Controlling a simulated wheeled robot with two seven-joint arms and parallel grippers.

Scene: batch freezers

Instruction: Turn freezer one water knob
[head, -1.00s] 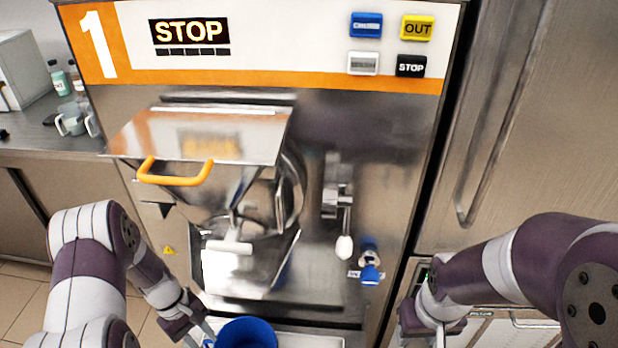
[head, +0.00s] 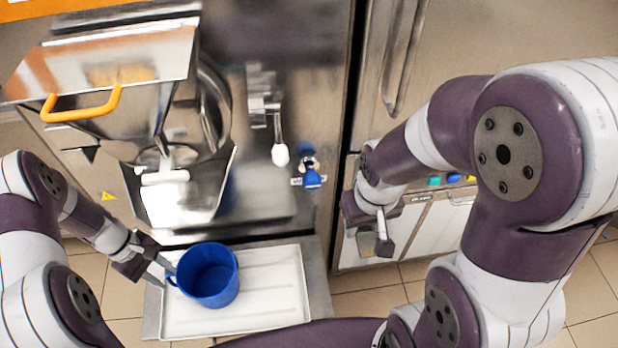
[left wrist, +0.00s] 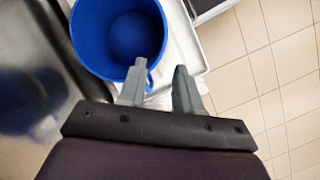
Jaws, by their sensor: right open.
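The blue water knob (head: 311,179) of freezer one sits low on the right of the steel front (head: 297,60) in the head view. My right gripper (head: 383,243) is to the right of the knob and lower in the picture, apart from it. It is open, with nothing seen between its fingers. My left gripper (head: 160,275) is beside the handle of a blue bucket-like jug (head: 209,275). In the left wrist view its fingers (left wrist: 158,75) are apart, close to the blue jug (left wrist: 110,35) and its handle. Whether they touch the handle is unclear.
The jug stands on a white tray (head: 285,300) below the freezer spout. A white-tipped lever (head: 280,154) hangs left of the knob. An orange-handled hopper lid (head: 80,106) projects at the left. A steel cabinet with coloured buttons (head: 435,181) stands right.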

